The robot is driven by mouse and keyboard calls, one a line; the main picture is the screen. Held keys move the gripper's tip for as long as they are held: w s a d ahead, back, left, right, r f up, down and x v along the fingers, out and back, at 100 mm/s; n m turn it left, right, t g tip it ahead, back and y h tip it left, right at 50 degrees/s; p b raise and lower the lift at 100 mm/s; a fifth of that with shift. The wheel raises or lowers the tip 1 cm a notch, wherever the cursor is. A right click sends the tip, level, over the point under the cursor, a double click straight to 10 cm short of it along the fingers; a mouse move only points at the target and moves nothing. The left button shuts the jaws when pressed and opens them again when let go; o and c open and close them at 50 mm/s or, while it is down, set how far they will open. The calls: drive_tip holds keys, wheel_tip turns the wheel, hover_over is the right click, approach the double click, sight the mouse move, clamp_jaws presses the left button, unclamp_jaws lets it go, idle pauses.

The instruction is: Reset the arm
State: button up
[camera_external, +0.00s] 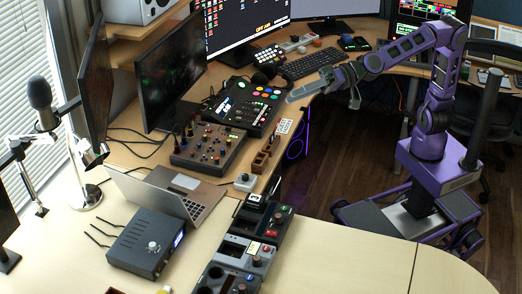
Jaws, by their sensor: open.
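My purple arm stands at the right on its wheeled base and reaches left toward the desk corner. My gripper (322,95) is open, with its fingers apart, near the inner desk edge. One finger points left toward the desk and the other points down. I see nothing between the fingers. I cannot tell exactly how high the gripper is above the desk edge.
A keyboard (312,64) lies close behind the gripper, and a controller with coloured buttons (245,104) lies to its left. A knobbed mixer (208,147), a laptop (180,190) and monitors crowd the desk. The wooden floor (335,165) below the gripper is clear.

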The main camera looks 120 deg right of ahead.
drive_tip(key=s+f+n+g+y+p, duration=0.2)
drive_tip(key=s+g+y, duration=0.15)
drive_tip(key=s, duration=0.75)
drive_tip(key=s+f+n+g+y+p, duration=0.1)
drive_tip(key=s+f+n+g+y, duration=0.2)
drive_tip(key=s, duration=0.8)
drive_tip(key=s+d+f+n+g+h, duration=0.2)
drive_tip(key=s+d+f+h, duration=0.1)
drive_tip(key=s+f, duration=0.3)
drive_tip(key=s+d+f+n+g+h+p, duration=0.1)
drive_tip(key=s+d+f+n+g+h, duration=0.1)
drive_tip(key=s+f, duration=0.4)
drive_tip(key=s+d+n+h, duration=0.1)
drive_tip(key=s, duration=0.2)
drive_tip(key=shift+d+f, duration=0.2)
drive_tip(key=shift+h, duration=0.25)
